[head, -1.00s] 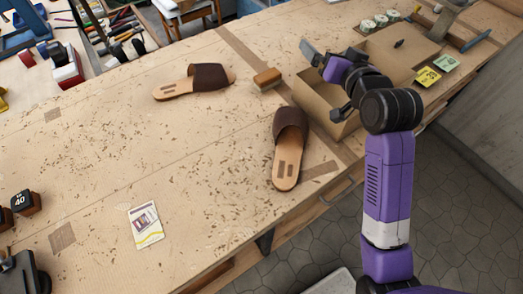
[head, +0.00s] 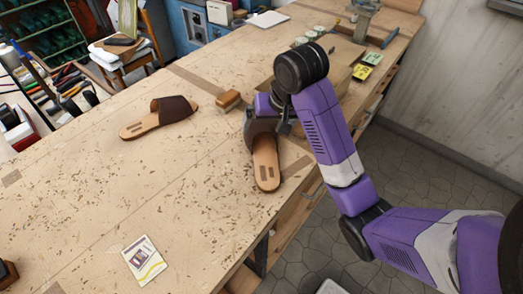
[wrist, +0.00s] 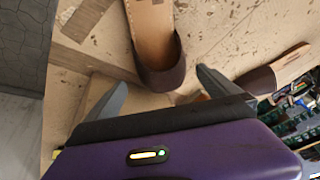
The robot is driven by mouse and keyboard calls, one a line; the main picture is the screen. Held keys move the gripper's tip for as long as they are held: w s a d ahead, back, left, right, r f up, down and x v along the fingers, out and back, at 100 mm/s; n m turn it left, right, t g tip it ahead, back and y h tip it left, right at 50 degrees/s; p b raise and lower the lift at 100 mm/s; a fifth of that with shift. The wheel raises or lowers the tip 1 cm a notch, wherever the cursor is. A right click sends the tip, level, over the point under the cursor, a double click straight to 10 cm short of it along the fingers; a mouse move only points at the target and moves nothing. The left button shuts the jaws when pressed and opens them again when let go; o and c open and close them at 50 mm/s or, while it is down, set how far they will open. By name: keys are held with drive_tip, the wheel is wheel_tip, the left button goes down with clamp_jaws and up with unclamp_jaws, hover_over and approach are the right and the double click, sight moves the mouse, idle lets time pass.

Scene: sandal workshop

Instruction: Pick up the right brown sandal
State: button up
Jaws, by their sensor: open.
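Two brown sandals lie on the wooden workbench (head: 95,195). The right one (head: 266,172) lies nearer its right edge, tan sole toward me and dark strap at the far end, partly hidden by my arm. The left one (head: 165,114) lies farther left. My gripper (head: 266,122) is open at the right sandal's strap end. In the wrist view the gripper (wrist: 162,78) has its fingers apart, one on each side of the right sandal's dark strap (wrist: 163,76). I cannot tell whether they touch it. The left sandal also shows there at right (wrist: 257,80).
A wooden brush (head: 228,100) lies between the sandals, beyond them. A cardboard box (head: 345,52) stands behind my arm, partly hidden. Yellow and green note cards (head: 366,66) lie at the right edge. A printed card (head: 144,259) lies in front. The left middle of the bench is clear.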

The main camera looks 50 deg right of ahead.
sight(265, 128)
drive_tip(key=shift+b+x, duration=0.7)
drive_tip(key=shift+x, duration=0.2)
drive_tip(key=shift+b+x, duration=0.3)
drive_tip(key=shift+x, duration=1.8)
drive_tip(key=shift+w+r, duration=0.1)
drive_tip(key=shift+w, duration=0.05)
drive_tip(key=shift+c, duration=0.4)
drive_tip(key=c, duration=1.6)
